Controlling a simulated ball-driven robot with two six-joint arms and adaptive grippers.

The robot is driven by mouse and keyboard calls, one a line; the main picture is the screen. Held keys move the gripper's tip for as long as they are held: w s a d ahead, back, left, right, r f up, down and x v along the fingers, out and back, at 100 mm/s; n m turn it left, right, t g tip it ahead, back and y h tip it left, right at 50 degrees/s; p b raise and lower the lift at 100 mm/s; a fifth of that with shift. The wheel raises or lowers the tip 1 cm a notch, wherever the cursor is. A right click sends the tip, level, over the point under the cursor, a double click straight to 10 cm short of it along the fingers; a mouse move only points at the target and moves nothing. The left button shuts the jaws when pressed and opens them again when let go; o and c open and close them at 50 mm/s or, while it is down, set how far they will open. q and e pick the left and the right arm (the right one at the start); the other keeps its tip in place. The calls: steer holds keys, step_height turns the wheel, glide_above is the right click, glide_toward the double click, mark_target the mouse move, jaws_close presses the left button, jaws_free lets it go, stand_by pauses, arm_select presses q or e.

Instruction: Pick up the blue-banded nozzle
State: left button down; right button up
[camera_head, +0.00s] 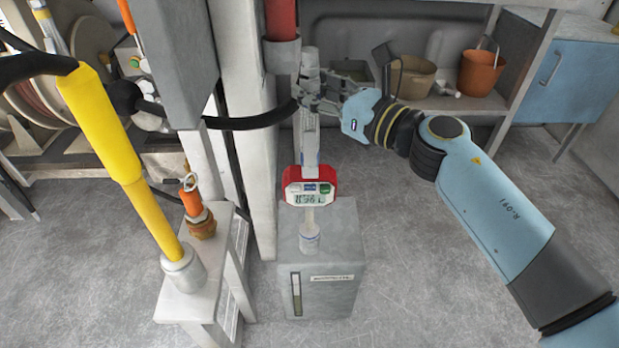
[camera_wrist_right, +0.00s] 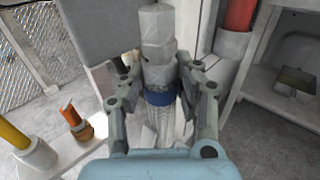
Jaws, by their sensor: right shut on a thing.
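The blue-banded nozzle is a grey upright tool; its blue band (camera_wrist_right: 160,97) shows between my fingers in the right wrist view. In the head view its grey body (camera_head: 309,148) stands above a red-framed digital meter (camera_head: 311,186), with a thin spout (camera_head: 310,222) below. My right gripper (camera_head: 314,95) is shut on the nozzle's upper body, one finger on each side; it also shows in the right wrist view (camera_wrist_right: 162,88). The spout's end appears over a grey box (camera_head: 345,275); I cannot tell whether it touches. My left gripper is not in view.
A black hose (camera_head: 240,123) runs left from near the nozzle. A yellow tool (camera_head: 128,160) and an orange-topped piece (camera_head: 195,210) stand on a white stand (camera_head: 190,300). A grey post (camera_head: 250,130) is close left. Buckets (camera_head: 482,72) sit on a shelf behind.

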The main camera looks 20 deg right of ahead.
mark_target(316, 52)
jaws_close()
steer(key=shift+r, duration=0.1)
step_height(316, 52, up, 10)
steer(key=p, duration=0.5)
steer(key=shift+d, duration=0.1)
